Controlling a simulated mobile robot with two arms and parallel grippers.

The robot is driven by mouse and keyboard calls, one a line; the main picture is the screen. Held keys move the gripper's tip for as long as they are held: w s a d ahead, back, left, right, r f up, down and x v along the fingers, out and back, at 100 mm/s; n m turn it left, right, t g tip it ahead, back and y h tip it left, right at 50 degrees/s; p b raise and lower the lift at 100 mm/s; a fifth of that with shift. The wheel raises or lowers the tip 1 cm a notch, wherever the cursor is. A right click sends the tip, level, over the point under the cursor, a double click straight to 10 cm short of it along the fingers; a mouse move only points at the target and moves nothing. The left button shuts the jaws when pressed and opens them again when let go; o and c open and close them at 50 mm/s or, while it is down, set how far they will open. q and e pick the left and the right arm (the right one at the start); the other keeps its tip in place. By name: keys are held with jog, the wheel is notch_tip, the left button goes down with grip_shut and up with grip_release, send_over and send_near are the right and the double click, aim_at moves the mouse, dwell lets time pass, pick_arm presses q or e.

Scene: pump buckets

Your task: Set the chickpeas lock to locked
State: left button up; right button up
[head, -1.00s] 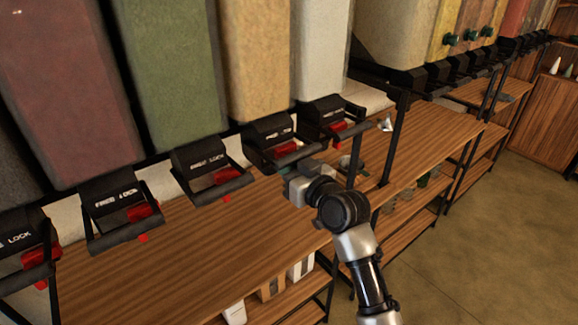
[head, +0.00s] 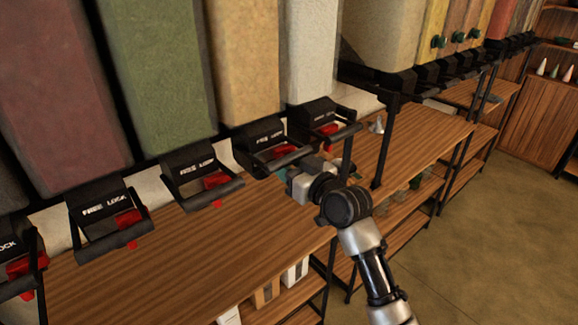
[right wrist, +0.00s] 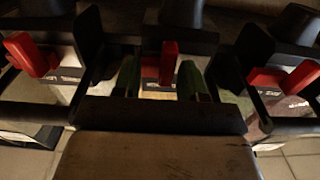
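A row of black dispensers labelled FREE LOCK, each with a red lock tab, hangs under the bins. No label naming chickpeas is readable. My right gripper (head: 284,172) is at the dispenser (head: 262,138) below the tan bin (head: 243,60). That dispenser's red tab (head: 284,152) shows just above the gripper. In the right wrist view, the green fingertips of my right gripper (right wrist: 160,80) are apart, with a red tab (right wrist: 160,60) between them. The right finger is close to the tab; contact is unclear. The tab's exact lock position is partly hidden. My left gripper is out of view.
Neighbouring red tabs (right wrist: 30,55) (right wrist: 285,76) and black handle bars flank the gripper closely. A wooden shelf (head: 190,255) lies below, mostly clear. A black post (head: 387,140) stands to the right, near a metal cone-shaped object (head: 377,125).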

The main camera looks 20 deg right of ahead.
jog(key=shift+s+a, duration=0.1)
jog(key=b+v, duration=0.3)
jog(key=v, duration=0.7)
jog(key=shift+s, duration=0.3)
